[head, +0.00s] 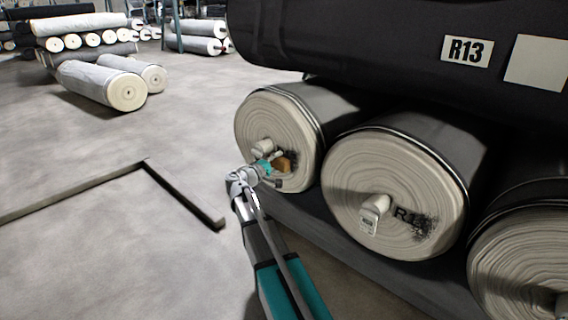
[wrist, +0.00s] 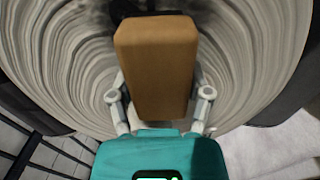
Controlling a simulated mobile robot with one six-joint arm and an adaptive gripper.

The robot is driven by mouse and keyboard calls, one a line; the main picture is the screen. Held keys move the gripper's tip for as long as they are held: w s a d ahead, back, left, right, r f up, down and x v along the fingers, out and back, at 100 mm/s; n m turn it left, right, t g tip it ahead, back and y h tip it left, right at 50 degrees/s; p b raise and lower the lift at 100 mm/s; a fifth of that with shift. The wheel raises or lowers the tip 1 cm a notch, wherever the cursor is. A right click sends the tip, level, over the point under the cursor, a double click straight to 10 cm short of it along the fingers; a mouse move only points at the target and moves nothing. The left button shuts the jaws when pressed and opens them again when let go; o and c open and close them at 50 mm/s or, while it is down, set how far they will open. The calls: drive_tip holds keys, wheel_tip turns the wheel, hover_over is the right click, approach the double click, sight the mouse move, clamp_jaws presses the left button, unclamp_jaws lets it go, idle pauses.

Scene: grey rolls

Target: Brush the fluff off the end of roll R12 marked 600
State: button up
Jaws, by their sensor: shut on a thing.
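My gripper (head: 268,169) is shut on a brown block (head: 285,164), which looks like a brush back. In the wrist view the block (wrist: 156,68) stands between the two fingers, in front of a pale, ringed roll end (wrist: 73,62). This is the left roll (head: 255,118) of the lower row. Dark fluff (head: 291,154) shows just above the block there; whether bristles touch it is hidden. The middle roll (head: 348,165) bears "R1" and a last character smudged by dark fluff (head: 424,226). Its core tag (head: 369,222) is too small to read. I see no readable mark on the left roll.
A dark roll labelled R13 (head: 467,51) lies above the lower row. Another roll end (head: 520,265) is at the right. A low dark floor rail (head: 185,193) bends at the left. Open floor (head: 190,125) lies beyond, with stacked rolls farther back.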

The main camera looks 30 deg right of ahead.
sight(301, 160)
drive_tip(key=shift+w+a, duration=0.2)
drive_tip(key=shift+w, duration=0.25)
drive_tip(key=shift+d+r+p, duration=0.1)
drive_tip(key=shift+r+p, duration=0.85)
drive_tip(key=shift+r, duration=0.05)
drive_tip(key=shift+s+d, duration=0.2)
drive_tip(key=shift+s, duration=0.45)
drive_tip(key=shift+s+d, duration=0.25)
drive_tip(key=shift+s, duration=0.45)
drive_tip(key=shift+s+d, duration=0.2)
drive_tip(key=shift+s, duration=0.45)
drive_tip(key=shift+s, duration=0.1)
drive_tip(key=shift+s+d, duration=0.25)
drive_tip(key=shift+s, duration=0.35)
drive_tip(key=shift+s+d, duration=0.3)
drive_tip(key=shift+s, duration=0.3)
drive_tip(key=shift+s+d, duration=0.25)
drive_tip(key=shift+s, duration=0.35)
drive_tip(key=shift+r, duration=0.1)
